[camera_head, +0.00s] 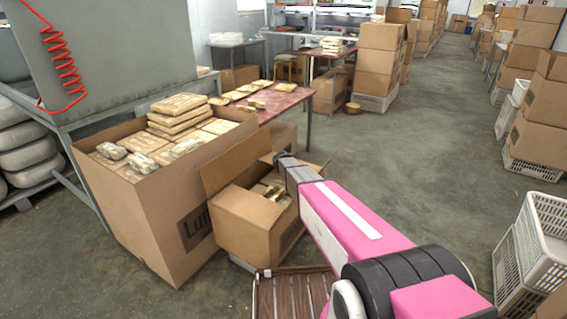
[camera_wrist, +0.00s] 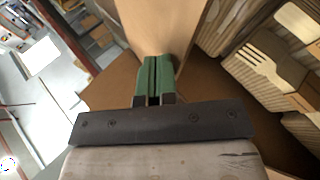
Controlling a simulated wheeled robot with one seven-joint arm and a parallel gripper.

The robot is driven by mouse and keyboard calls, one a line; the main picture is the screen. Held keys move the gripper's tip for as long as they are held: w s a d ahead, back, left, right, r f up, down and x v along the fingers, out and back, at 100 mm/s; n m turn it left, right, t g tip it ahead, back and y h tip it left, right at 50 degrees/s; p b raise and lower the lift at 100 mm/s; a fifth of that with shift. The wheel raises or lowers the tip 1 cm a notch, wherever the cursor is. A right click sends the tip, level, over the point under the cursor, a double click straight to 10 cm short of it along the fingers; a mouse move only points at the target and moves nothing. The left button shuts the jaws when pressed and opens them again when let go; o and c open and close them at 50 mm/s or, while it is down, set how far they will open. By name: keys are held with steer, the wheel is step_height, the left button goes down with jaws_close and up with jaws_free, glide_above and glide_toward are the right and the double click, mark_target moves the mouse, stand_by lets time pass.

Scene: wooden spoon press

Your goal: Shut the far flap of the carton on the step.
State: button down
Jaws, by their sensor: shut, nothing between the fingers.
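The carton (camera_head: 250,225) stands open beside the big box, with wrapped goods inside. Its far flap (camera_head: 235,163) stands up at the back left; another flap (camera_head: 313,178) sticks out on the right behind my arm. My gripper (camera_head: 283,158) is above the back of the carton, near the right end of the raised flap. In the wrist view the green fingers (camera_wrist: 152,80) are together and empty, close in front of a cardboard panel (camera_wrist: 165,25). I cannot tell whether they touch it.
A large open box (camera_head: 150,215) full of packs stands close on the left. A slatted wooden surface (camera_head: 290,293) is in front of the carton. A red table (camera_head: 285,103) is behind. White crates (camera_head: 530,250) stand at right; the floor between is clear.

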steer(key=shift+s+a+f, duration=0.15)
steer(key=shift+f, duration=0.75)
steer(key=shift+s+a+f, duration=0.1)
steer(key=shift+s+f, duration=0.05)
steer(key=shift+f, duration=0.75)
steer(key=shift+f, duration=0.15)
steer(key=shift+w+d, duration=0.1)
steer(key=shift+w, duration=0.05)
steer(key=shift+w+d+f, duration=0.1)
steer(key=shift+w+d, duration=0.3)
steer(key=shift+w, duration=0.2)
